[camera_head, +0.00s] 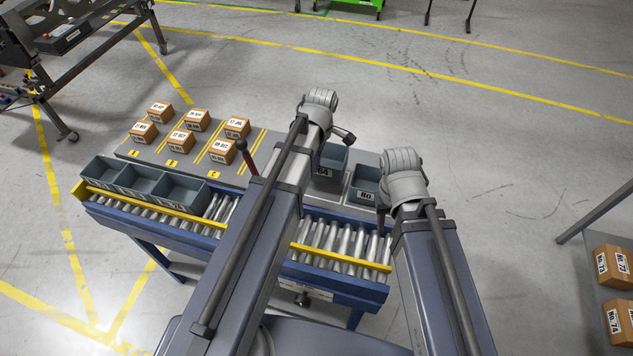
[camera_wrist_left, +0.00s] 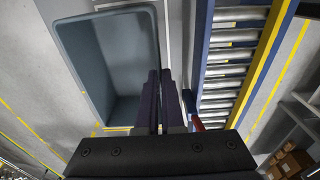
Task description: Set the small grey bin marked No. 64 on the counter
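The small grey bin marked 64 (camera_head: 334,158) is at the right part of the counter (camera_head: 262,133) in the head view, partly hidden by my left arm. It fills the upper left of the left wrist view (camera_wrist_left: 105,60), open and empty. My left gripper (camera_wrist_left: 161,76) is at its side wall, one finger on the inner side and one on the outer, close together on the rim. In the head view, the left fingers are hidden behind the arm. My right gripper (camera_head: 382,218) points down beside the neighbouring bin; its fingers are mostly hidden.
Another grey bin marked No. (camera_head: 364,186) stands just right of it. Several small boxes (camera_head: 196,120) sit on the counter's left part. Grey bins (camera_head: 140,178) stand on the roller conveyor (camera_head: 335,238) in front.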

